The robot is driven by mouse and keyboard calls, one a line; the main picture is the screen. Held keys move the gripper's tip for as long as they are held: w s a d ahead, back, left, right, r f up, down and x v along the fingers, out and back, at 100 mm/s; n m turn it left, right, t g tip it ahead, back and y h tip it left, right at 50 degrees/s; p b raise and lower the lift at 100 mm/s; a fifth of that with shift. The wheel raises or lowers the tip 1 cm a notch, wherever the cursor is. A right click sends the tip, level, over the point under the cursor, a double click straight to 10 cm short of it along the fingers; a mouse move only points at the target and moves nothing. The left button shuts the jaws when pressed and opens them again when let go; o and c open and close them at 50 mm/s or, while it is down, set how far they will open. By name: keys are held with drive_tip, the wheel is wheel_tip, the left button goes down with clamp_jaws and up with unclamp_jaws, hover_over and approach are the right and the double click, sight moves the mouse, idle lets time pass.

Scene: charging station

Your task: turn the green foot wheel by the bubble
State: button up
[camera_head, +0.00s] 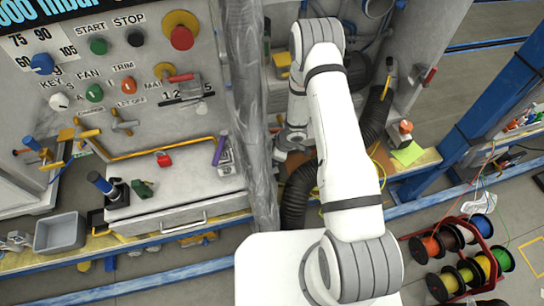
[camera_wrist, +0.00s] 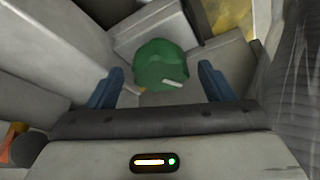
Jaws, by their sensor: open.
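The green foot wheel (camera_wrist: 160,62) shows in the wrist view as a round green knob with a short pale mark near its lower edge. My gripper (camera_wrist: 161,74) is open, with one blue finger on each side of the wheel and a visible gap to each. I cannot tell how far the wheel is beyond the fingertips. In the head view my arm reaches away from me, and the gripper and the foot wheel cannot be made out. The bubble cannot be made out in either view.
A grey panel (camera_head: 140,70) with several knobs stands left of my arm, with a clear hanging sheet (camera_head: 253,120) between them. A black corrugated hose (camera_head: 297,195) runs close to the arm. A blue post (camera_head: 500,90) and cable spools (camera_head: 465,260) are at right.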

drive_tip(key=v, duration=0.7)
drive_tip(key=shift+r, duration=0.35)
drive_tip(key=shift+d, duration=0.15)
